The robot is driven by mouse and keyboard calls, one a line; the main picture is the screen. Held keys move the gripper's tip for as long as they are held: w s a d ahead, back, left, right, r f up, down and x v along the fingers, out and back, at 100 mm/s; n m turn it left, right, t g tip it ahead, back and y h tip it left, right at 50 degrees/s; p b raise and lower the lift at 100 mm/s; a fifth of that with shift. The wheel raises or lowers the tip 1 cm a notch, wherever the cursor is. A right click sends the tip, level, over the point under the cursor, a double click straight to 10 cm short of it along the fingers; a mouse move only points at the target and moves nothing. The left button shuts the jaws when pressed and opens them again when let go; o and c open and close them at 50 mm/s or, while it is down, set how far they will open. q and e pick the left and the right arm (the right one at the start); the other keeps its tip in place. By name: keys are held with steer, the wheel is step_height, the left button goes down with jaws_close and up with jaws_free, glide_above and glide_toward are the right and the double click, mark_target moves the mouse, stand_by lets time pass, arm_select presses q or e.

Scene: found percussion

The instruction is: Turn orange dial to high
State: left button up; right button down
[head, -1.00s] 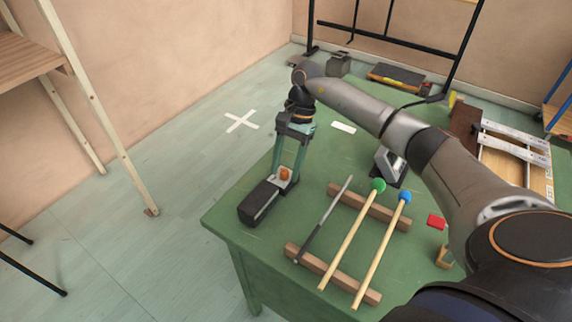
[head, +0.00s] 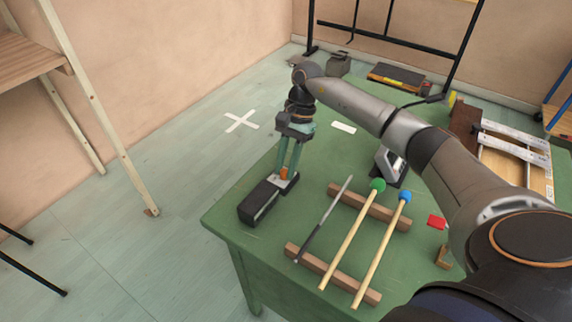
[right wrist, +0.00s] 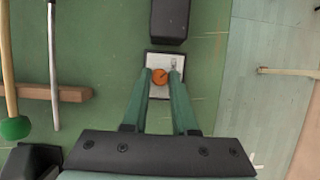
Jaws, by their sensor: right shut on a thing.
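The orange dial (head: 284,173) is on a light plate (head: 291,181) at the end of a black box (head: 258,203) near the green table's left corner. My right gripper (head: 285,172) points down over it and is shut on the dial. The right wrist view shows the orange dial (right wrist: 160,76) between the two green fingertips, with a dark mark on its top. Small markings on the plate (right wrist: 173,62) are too small to read. My left gripper is not in view.
Two mallets, one green-headed (head: 377,185) and one blue-headed (head: 405,196), and a thin metal rod (head: 325,217) lie across wooden bars (head: 333,274) right of the box. The table's left edge is close to the box.

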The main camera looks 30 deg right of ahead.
steer(key=shift+m, duration=0.3)
steer(key=m, duration=0.1)
steer(key=m+t, duration=0.1)
steer(key=m, duration=0.1)
steer(key=shift+s+m+t, duration=0.2)
steer(key=shift+m+t, duration=0.1)
steer(key=m+t, duration=0.1)
steer(key=m, duration=0.1)
steer(key=m+t, duration=0.1)
steer(key=m, duration=0.2)
steer(key=shift+s, duration=0.15)
steer(key=m+t, duration=0.1)
steer(key=m, duration=0.2)
steer(key=m+h, duration=0.1)
steer(key=m, duration=0.2)
steer(key=shift+s+a+t, duration=0.1)
steer(key=shift+a+t, duration=0.05)
steer(key=shift+t, duration=0.25)
steer(key=shift+m+h, duration=0.6)
steer(key=shift+m, duration=0.6)
